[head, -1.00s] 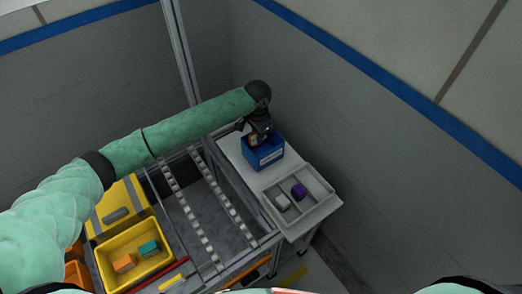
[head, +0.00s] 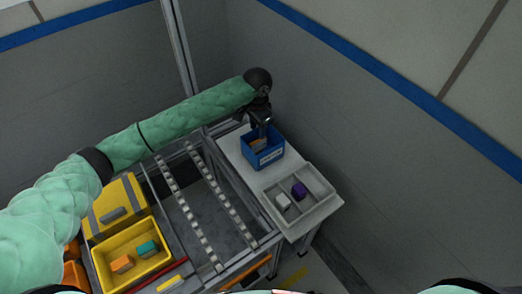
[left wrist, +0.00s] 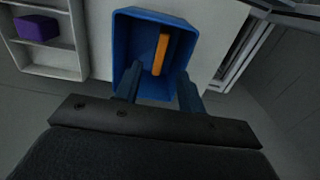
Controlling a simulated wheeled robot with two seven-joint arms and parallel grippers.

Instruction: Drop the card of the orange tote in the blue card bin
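The blue card bin (head: 270,160) stands on the white side table, and it also shows in the left wrist view (left wrist: 122,45). A card with an orange face or edge (left wrist: 160,53) is inside the bin, leaning or standing; part of it shows in the head view (head: 259,144). My left gripper (left wrist: 157,90) is above the bin's near side, its two fingers spread apart with nothing between them. In the head view the left gripper (head: 264,121) is just above the bin's back edge. Orange tote parts (head: 74,273) show at the lower left, mostly hidden by my arm. My right gripper is out of view.
A yellow tote (head: 136,278) with orange and teal blocks stands left of the roller rack (head: 202,233). A grey wall rises behind the table.

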